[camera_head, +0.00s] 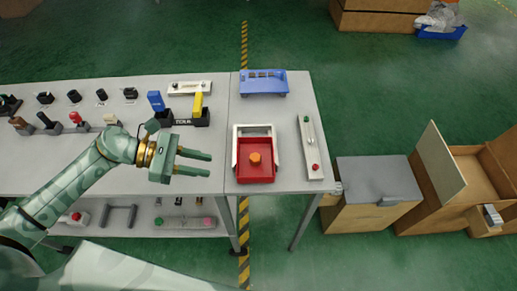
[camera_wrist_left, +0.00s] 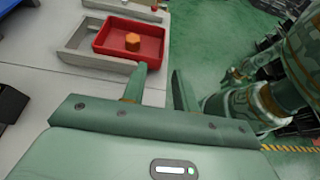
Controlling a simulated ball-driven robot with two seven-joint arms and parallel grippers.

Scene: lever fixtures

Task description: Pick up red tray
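The red tray (camera_head: 243,172) sits at the front of the right-hand table section, in a white frame (camera_head: 238,130) that opens toward the front. An orange knob-like piece (camera_head: 255,158) is in the tray. My left gripper (camera_head: 211,164) is open and empty, to the left of the tray and apart from it, its fingers pointing right. In the left wrist view, the red tray (camera_wrist_left: 152,48) with its orange piece (camera_wrist_left: 132,41) lies beyond the open left fingers (camera_wrist_left: 158,80). My right gripper is not in view.
A blue cart-like tray (camera_head: 263,82) stands behind the red tray. A white lever panel (camera_head: 310,146) lies to its right. Yellow and blue switches (camera_head: 198,105) stand behind my left gripper. A grey-topped cabinet (camera_head: 378,179) and open wooden boxes (camera_head: 447,170) are right of the table.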

